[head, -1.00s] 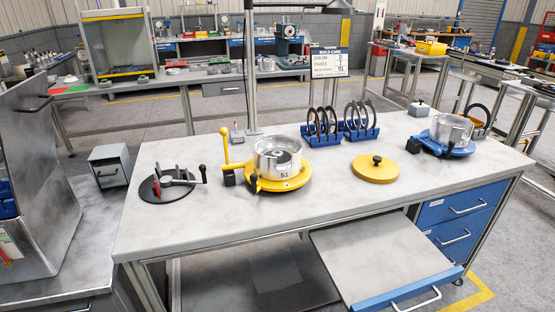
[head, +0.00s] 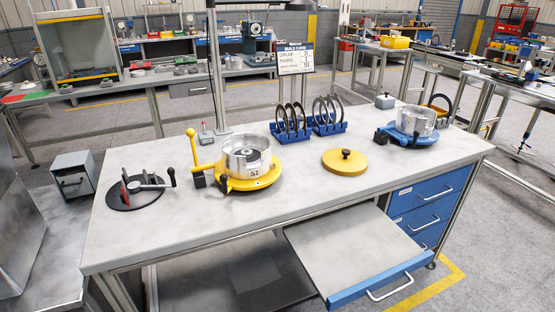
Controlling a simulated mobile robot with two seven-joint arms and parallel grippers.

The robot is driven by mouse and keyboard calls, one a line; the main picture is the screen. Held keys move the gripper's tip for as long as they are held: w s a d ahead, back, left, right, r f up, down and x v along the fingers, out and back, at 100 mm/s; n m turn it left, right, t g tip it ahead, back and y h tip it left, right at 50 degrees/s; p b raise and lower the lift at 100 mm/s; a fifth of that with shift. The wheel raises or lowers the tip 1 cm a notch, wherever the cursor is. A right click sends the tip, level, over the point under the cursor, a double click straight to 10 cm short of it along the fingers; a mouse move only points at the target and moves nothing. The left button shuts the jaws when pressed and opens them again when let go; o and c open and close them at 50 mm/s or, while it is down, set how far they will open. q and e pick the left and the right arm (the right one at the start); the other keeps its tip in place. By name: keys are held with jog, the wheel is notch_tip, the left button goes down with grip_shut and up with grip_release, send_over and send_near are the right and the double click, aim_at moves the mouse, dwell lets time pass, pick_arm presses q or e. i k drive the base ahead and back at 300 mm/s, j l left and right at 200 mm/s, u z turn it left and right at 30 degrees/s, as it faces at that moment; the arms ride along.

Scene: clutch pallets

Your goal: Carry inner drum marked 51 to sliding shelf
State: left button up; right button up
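The inner drum marked 51 (head: 247,161) is a silver open-topped cylinder. It sits upright on a round yellow base (head: 229,183) on the workbench, left of its middle. A yellow lever with a ball top (head: 191,148) stands at the base's left side. The sliding shelf (head: 352,246) is pulled out from the bench front at the lower right. Its top is bare, and it has a blue front edge with a handle (head: 390,286). Neither of my grippers shows in the head view.
A black round fixture (head: 136,193) stands at the bench's left. A yellow lid (head: 344,162), blue racks of rings (head: 290,125) and a second drum (head: 415,120) on a blue base stand to the right. Blue drawers (head: 430,205) lie right of the shelf. Bare benchtop remains along the front.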

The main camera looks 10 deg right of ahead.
aim_at(356, 245)
jog(key=j+z, duration=0.2)
jog(key=z, duration=0.2)
jog(key=k+j+z, duration=0.1)
jog(key=z, duration=0.35)
